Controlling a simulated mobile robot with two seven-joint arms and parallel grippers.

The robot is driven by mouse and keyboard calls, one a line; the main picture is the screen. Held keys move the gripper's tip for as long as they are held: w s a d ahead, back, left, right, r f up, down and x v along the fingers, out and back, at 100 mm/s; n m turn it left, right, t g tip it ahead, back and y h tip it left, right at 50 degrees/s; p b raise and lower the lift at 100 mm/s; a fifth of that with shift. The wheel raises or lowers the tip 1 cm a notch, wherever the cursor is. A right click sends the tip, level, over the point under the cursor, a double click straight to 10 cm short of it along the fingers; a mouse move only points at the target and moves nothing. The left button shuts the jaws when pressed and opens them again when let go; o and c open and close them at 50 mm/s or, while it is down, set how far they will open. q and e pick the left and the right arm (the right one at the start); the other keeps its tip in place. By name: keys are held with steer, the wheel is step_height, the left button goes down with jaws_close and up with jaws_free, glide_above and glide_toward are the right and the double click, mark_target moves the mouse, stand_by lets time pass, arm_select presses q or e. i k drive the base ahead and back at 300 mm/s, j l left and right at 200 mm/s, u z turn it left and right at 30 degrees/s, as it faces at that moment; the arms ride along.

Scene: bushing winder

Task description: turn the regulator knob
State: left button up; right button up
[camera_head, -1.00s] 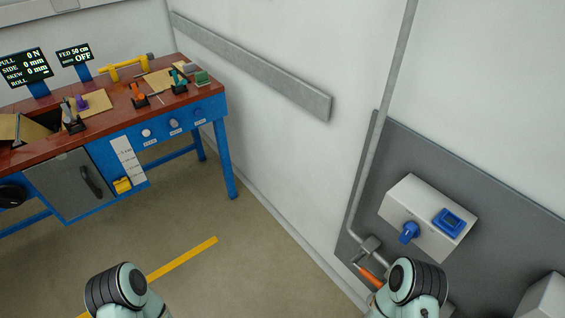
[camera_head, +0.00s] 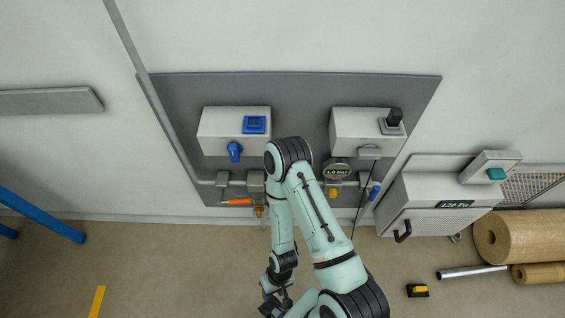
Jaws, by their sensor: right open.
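The regulator is on the grey wall panel, with a round gauge (camera_head: 337,170) reading 1.0 bar and a small yellow knob (camera_head: 333,191) below it. My right arm comes in from the lower right, bends near the panel and folds back down. My right gripper (camera_head: 274,303) is open and small at the bottom of the view, well below and left of the yellow knob, touching nothing that I can see. The arm hides part of the pipe left of the gauge. My left gripper is not in view.
A white box with a blue knob (camera_head: 234,151) and a white box with a black switch (camera_head: 394,118) are above the pipe. An orange lever (camera_head: 237,201) is at left.

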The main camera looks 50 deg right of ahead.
mark_target(333, 192)
steer(key=z, duration=1.55)
steer(key=l, duration=0.6)
steer(key=k+l, duration=0.15)
steer(key=l, duration=0.45)
